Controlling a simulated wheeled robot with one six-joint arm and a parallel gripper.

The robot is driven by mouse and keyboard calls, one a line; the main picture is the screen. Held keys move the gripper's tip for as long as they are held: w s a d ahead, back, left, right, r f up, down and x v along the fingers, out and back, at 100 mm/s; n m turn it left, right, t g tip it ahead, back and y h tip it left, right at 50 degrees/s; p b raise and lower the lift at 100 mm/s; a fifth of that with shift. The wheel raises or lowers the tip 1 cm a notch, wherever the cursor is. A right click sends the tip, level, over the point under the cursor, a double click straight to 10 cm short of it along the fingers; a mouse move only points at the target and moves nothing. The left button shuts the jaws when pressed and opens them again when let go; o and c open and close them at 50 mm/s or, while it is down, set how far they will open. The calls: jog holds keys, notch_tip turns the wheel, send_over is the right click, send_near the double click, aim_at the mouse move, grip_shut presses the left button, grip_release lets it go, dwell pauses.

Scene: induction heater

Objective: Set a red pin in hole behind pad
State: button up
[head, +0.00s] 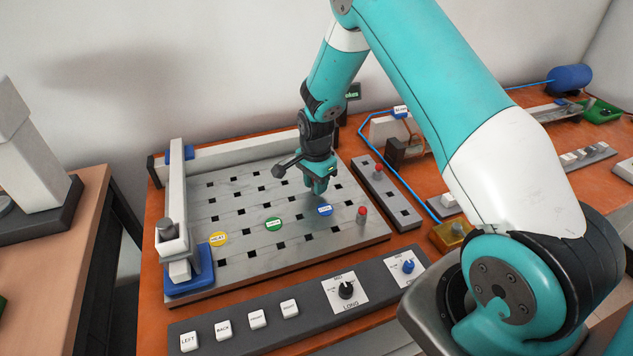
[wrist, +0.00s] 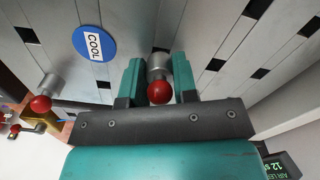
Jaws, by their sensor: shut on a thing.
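My gripper (head: 319,189) points down over the grey plate (head: 205,226), just behind the blue pad (head: 325,210). In the wrist view its fingers (wrist: 159,85) are shut on a silver pin with a red ball top (wrist: 159,92). The pin's lower end is beside or over a dark square hole; I cannot tell whether it is in it. The blue pad reads COOL in the wrist view (wrist: 93,37). Another red pin (head: 361,214) stands near the plate's right edge, and a third (head: 378,171) stands in the grey strip (head: 391,197).
A green pad (head: 273,224) and a yellow pad (head: 218,239) lie on the plate among several square holes. A white pusher (head: 176,230) stands at the left. A button panel (head: 310,300) with knobs runs along the front. My arm covers part of the right side.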

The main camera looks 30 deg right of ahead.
jog(key=shift+f+b, duration=0.3)
jog(key=shift+f, duration=0.15)
dwell(0.3)
jog(key=o, duration=1.1)
jog(key=shift+c, duration=0.2)
jog(key=shift+r, duration=0.1)
notch_tip(320, 180, up, 17)
jog(key=b, duration=0.2)
jog(key=shift+r, duration=0.1)
